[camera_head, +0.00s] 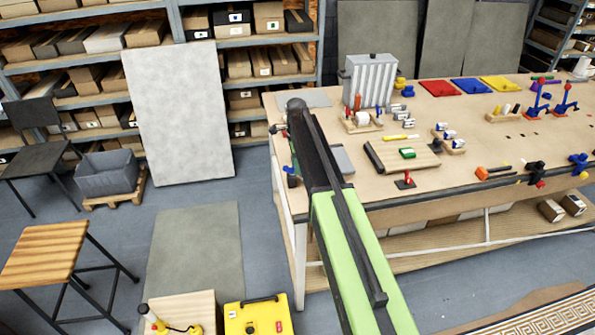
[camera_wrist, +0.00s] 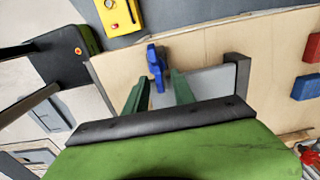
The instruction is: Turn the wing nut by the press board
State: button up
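In the wrist view, a blue lobed piece (camera_wrist: 155,62), which looks like the wing nut, stands out from a pale wooden surface (camera_wrist: 200,42). My gripper (camera_wrist: 161,77) has its two green fingers apart, one on either side of the blue piece's lower end. I see no clear contact, and the depth between them is hard to judge. A blue piece (camera_head: 291,170) also shows at the workbench's left edge in the head view, beside my arm. Which part is the press board is not clear; a grey plate (camera_wrist: 208,83) lies right of the blue piece.
The workbench (camera_head: 470,195) holds a board with a green block (camera_head: 407,153), a red-handled piece (camera_head: 404,181) and a grey ribbed box (camera_head: 370,82). A dark bar (camera_wrist: 237,75) stands right of the grey plate. A yellow case (camera_head: 259,317) and wooden stool (camera_head: 42,252) are on the floor.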

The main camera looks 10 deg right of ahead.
jog(key=shift+r, duration=0.1)
jog(key=shift+c, duration=0.3)
grip_shut()
jog(key=shift+d, duration=0.2)
jog(key=shift+a, duration=0.1)
